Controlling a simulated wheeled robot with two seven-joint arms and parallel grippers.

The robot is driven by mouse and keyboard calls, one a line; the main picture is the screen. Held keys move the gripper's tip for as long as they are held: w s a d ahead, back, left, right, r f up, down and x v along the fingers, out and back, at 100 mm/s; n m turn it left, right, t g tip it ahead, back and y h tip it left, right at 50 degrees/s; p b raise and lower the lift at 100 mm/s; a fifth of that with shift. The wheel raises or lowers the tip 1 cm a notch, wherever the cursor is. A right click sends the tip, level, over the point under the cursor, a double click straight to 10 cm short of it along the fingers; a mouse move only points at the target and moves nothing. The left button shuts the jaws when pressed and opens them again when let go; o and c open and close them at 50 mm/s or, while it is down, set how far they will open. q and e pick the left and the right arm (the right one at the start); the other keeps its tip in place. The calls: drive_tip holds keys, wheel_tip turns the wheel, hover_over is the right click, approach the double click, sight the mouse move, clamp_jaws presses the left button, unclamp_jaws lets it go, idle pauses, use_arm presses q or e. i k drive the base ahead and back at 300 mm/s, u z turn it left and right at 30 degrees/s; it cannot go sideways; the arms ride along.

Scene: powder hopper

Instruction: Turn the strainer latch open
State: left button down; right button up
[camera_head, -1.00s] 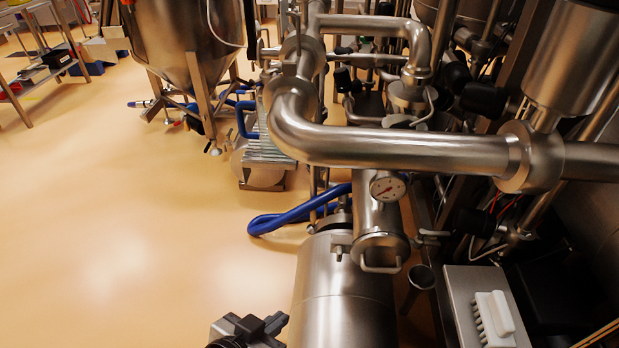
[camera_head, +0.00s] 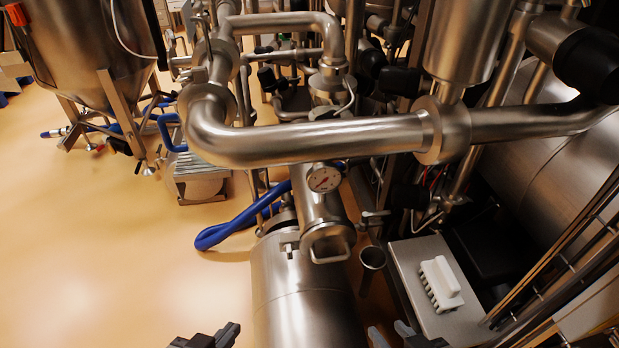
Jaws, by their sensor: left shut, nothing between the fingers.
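The strainer is most likely the short steel pipe body (camera_head: 312,200) with a round dial gauge (camera_head: 323,179), left of centre below the big pipe. Its lower end has a round steel cap with a looped handle (camera_head: 330,257), which may be the latch; I cannot tell its exact state. My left gripper (camera_head: 208,338) is at the bottom edge, left of the steel cylinder, shut and empty, away from the strainer. My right gripper (camera_head: 402,338) is at the bottom edge, right of the cylinder, largely cut off, so its jaw opening is unclear. Neither touches the strainer.
A large steel cylinder (camera_head: 292,290) lies below the strainer. A thick bent pipe (camera_head: 320,138) crosses above it. A blue hose (camera_head: 240,222) loops at its left.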

sight(288, 249)
drive_tip(key=k, duration=1.2)
drive_tip(key=u, duration=0.9)
drive_tip(key=i, duration=1.15)
drive_tip(key=z, duration=0.15)
